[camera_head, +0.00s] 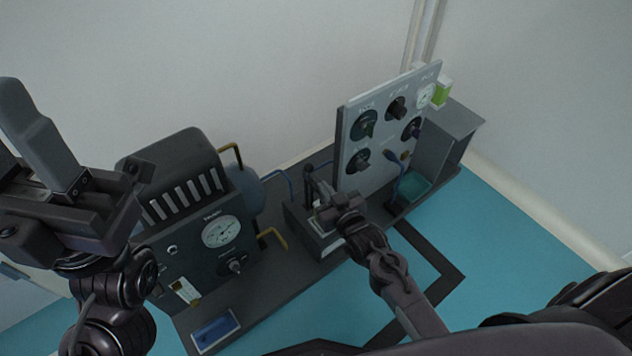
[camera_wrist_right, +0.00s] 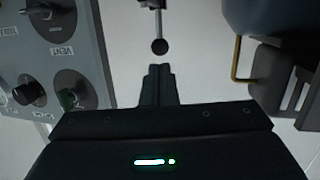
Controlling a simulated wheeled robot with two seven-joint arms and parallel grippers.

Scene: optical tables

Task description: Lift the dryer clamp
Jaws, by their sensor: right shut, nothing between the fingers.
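The dryer clamp shows in the right wrist view as a thin lever with a dark ball knob (camera_wrist_right: 159,47), just beyond my fingertips and apart from them in the picture. In the head view, a dark upright lever (camera_head: 308,172), which looks like the clamp, stands on a small grey block unit (camera_head: 303,222). My right gripper (camera_head: 322,197) is beside it, partly hiding the unit. In the wrist view its fingers (camera_wrist_right: 158,72) are together with nothing between them. My left gripper (camera_head: 45,140) is raised at the left; its finger opening is unclear.
A dark machine with a dial gauge (camera_head: 222,231) stands left of the clamp unit. A grey panel with several knobs (camera_head: 378,135) stands to its right. Blue and brass pipes are close by.

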